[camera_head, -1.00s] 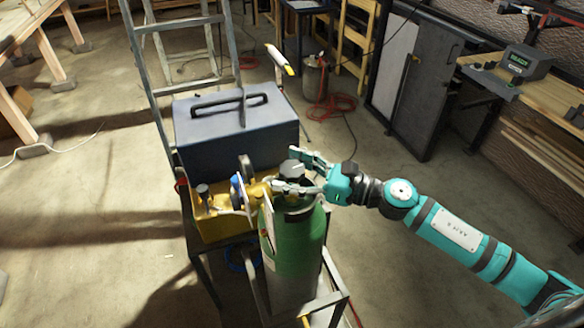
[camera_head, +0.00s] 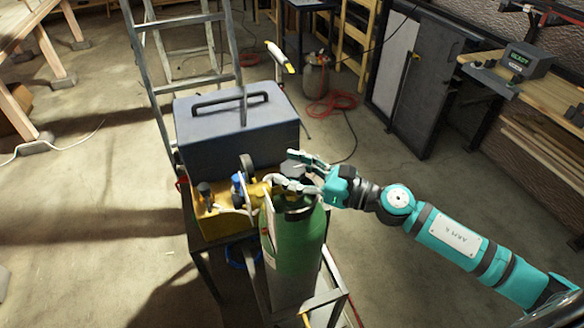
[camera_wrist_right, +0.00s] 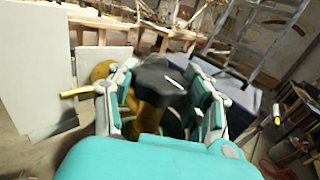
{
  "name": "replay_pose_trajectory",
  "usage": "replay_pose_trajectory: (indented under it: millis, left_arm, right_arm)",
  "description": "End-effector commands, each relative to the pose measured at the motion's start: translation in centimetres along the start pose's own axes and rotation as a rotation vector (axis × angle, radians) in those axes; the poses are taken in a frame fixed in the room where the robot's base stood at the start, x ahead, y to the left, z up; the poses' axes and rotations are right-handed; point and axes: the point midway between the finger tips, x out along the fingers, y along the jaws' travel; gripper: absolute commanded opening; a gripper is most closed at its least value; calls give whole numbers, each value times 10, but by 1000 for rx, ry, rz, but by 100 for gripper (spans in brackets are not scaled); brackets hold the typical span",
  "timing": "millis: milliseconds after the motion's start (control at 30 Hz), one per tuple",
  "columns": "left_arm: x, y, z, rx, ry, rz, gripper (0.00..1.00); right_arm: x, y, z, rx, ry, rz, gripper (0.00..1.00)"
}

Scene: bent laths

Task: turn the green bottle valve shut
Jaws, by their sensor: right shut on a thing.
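The green bottle (camera_head: 296,240) stands upright on a dark metal cart. Its dark valve knob (camera_head: 294,170) is on top, partly hidden by my right gripper (camera_head: 292,172). In the right wrist view the dark lobed knob (camera_wrist_right: 158,74) sits between the two fingers of the right gripper (camera_wrist_right: 163,88), which is shut on it. A brass-coloured valve body (camera_wrist_right: 150,112) shows below the knob. A gauge with a blue part (camera_head: 238,184) is to the left of the knob in the head view. My left gripper is in neither view.
A red hose (camera_head: 335,102) lies on the floor farther back.

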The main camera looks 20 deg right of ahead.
Motion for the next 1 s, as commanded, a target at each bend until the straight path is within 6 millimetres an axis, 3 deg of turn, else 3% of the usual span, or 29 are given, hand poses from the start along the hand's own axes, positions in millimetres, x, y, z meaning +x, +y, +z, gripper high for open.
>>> replay_pose_trajectory:
  millis: [100,133,300,667,1000]
  left_arm:
    - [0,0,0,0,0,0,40]
    - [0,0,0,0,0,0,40]
    - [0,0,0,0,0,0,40]
    - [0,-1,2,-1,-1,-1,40]
    - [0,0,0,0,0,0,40]
  right_arm:
    - [0,0,0,1,-1,0,17]
    - [0,0,0,1,-1,0,50]
    - [0,0,0,1,0,1,72]
    - [-3,0,-1,2,1,1,74]
    - [-49,0,-2,5,3,-1,74]
